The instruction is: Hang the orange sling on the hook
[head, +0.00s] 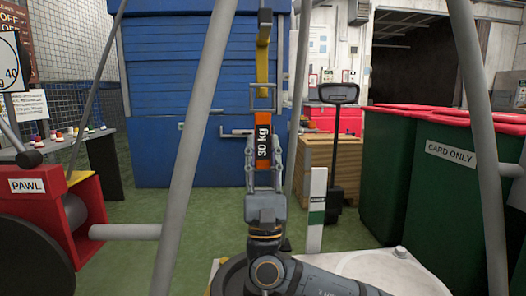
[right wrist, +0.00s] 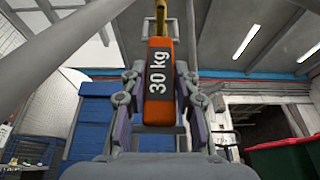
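The orange sling, marked "30 kg" (head: 263,138), stands upright in mid-air in the head view, just below the yellow hook (head: 262,60). It also shows in the right wrist view (right wrist: 160,85), with the hook (right wrist: 161,18) directly above its top. A grey bracket surrounds the hook's lower end; whether the sling hangs on the hook is unclear. My right gripper (head: 264,160) is below, its two fingers one on each side of the sling's lower part. The frames do not show clearly whether the fingers press on it. My left gripper is not in view.
Grey slanted poles (head: 192,140) stand left and right of the hook. A red unit marked "PAWL" (head: 62,228) is at the left. Green bins with red lids (head: 450,185) are at the right, a wooden crate (head: 318,165) behind. A blue container (head: 165,90) fills the back.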

